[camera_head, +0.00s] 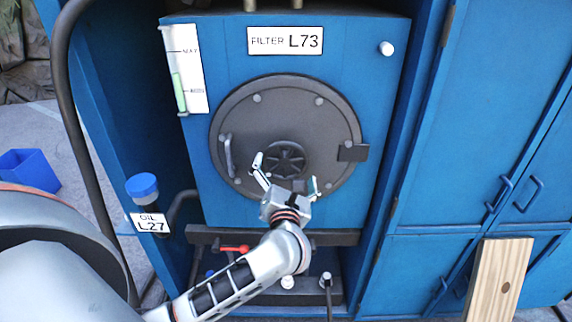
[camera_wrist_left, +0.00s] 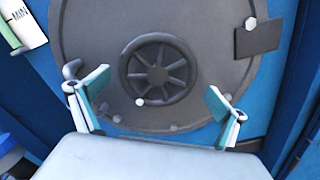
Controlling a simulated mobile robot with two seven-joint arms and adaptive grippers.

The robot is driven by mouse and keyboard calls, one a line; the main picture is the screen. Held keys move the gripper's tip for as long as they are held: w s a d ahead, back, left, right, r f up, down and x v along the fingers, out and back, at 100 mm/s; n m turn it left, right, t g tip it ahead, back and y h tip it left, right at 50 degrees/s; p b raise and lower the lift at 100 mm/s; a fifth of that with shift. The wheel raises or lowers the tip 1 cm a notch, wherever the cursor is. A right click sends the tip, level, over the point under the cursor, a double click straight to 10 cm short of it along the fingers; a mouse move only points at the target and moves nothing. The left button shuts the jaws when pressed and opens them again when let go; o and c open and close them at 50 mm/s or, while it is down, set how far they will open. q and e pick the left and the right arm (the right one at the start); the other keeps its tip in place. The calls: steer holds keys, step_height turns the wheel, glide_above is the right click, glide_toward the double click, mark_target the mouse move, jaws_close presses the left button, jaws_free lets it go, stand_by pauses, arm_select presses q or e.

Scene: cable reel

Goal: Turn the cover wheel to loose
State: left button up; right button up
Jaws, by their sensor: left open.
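The cover wheel (camera_head: 285,160) is a small dark spoked wheel at the middle of the round grey filter cover (camera_head: 246,108). In the left wrist view the wheel (camera_wrist_left: 158,74) faces the camera, upper middle, with its whole rim showing. My left gripper (camera_head: 287,172) is open in front of the lower part of the wheel. In the left wrist view its two fingers (camera_wrist_left: 152,94) stand apart to the left and right of the wheel. Nothing is between them in grip, and they look apart from the rim. My right gripper is in neither view.
The blue filter housing bears a label, FILTER L73 (camera_head: 285,41), and a level gauge (camera_head: 185,68). A dark handle (camera_head: 229,155) and a latch block (camera_head: 353,153) sit on the cover. Below are a red-handled valve (camera_head: 235,249) and a dark bar (camera_head: 340,237). A blue-capped oil filler (camera_head: 142,188) stands left.

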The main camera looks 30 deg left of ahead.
arm_select(q)
steer(key=shift+x, duration=0.9)
steer(key=shift+s, duration=0.1)
steer(key=c, duration=0.9)
steer(key=shift+c, duration=0.2)
